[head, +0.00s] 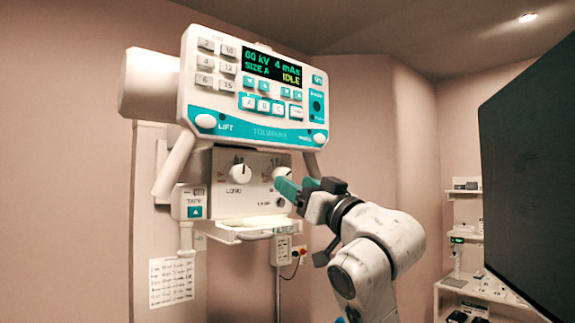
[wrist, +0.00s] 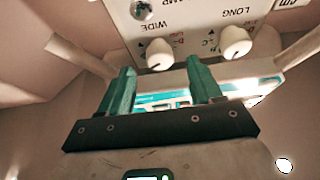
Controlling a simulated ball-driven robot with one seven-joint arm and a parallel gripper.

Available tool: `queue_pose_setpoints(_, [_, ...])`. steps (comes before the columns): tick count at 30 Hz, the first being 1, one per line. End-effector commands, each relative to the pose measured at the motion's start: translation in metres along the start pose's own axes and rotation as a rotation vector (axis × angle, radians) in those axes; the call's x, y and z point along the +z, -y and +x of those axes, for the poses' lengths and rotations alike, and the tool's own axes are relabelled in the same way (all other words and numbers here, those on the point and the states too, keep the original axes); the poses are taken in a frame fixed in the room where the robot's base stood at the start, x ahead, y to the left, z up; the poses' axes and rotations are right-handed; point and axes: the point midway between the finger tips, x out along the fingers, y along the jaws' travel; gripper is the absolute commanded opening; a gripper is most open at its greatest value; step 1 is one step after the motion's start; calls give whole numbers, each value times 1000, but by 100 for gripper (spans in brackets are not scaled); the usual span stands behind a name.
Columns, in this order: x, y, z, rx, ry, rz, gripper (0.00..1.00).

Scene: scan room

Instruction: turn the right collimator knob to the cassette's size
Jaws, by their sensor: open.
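The right collimator knob (head: 281,173) is white, on the collimator's front panel, with my gripper's teal fingers partly covering it in the head view. In the wrist view this knob (wrist: 159,58), labelled WIDE, shows upside down between my fingertips. My gripper (head: 284,186) is open at the panel; its two fingers also show in the wrist view (wrist: 161,70). I cannot tell whether they touch the knob. The left knob (head: 240,174), labelled LONG, is clear of the fingers. The knob's exact setting is unreadable. I cannot make out a cassette.
The control console (head: 255,88) above the panel has a display (head: 270,69) reading 60 kV, 4 mAs, SIZE A, IDLE. A pale tray (head: 222,234) juts out below the knobs. A printed chart (head: 172,281) hangs lower left. A large dark panel (head: 530,180) stands at right.

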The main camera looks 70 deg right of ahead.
Motion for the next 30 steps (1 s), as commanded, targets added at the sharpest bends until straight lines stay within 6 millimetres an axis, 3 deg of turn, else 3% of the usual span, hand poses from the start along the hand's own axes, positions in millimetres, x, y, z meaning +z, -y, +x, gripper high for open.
queue_pose_setpoints(3, [-1,0,20,0,3,-1,64])
queue_pose_setpoints(9, [0,0,38,0,1,-1,64])
queue_pose_setpoints(20, [1,0,41,1,0,-1,63])
queue_pose_setpoints(30, [1,0,41,1,0,-1,31])
